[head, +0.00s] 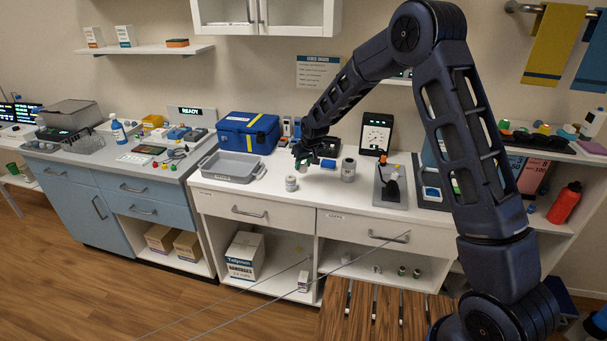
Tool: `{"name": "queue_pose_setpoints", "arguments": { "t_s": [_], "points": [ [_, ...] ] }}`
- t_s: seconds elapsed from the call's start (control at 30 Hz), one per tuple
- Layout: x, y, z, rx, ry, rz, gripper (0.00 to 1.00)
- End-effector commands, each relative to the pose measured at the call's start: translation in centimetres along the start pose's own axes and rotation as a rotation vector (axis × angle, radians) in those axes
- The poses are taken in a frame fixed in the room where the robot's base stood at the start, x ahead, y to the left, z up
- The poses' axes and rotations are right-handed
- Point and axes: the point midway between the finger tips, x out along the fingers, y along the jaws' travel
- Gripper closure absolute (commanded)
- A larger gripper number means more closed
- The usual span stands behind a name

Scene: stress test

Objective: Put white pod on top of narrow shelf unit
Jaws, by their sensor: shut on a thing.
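My gripper (303,160) is above the white counter at the middle of the head view, reached out on my dark blue arm. It is shut on a small pale thing (304,167), mostly hidden by the fingers; I cannot tell for sure whether this is the white pod. A small whitish, jar-like thing (291,184) stands upright on the counter just below and left of the gripper, apart from it. A shelf unit (548,153) stands at the far right, partly hidden by my arm; I cannot tell whether it is the narrow one.
A grey tray (217,174) and a blue case (247,133) are left of the gripper. A red bottle (564,203) stands at right. The counter's front edge is mostly clear.

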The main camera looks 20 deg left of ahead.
Motion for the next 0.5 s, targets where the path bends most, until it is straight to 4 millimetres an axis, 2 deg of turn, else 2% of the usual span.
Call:
{"name": "queue_pose_setpoints", "arguments": {
  "t_s": [0.17, 0.4, 0.5],
  "points": [
    [0.9, 0.0, 0.4, 0.0, -0.001, 0.0, 0.89],
    [3.7, 0.1, 1.6, 0.0, -0.002, 0.001, 0.89],
    [4.3, 0.1, 1.8, 0.0, -0.001, 0.001, 0.89]
  ]
}}
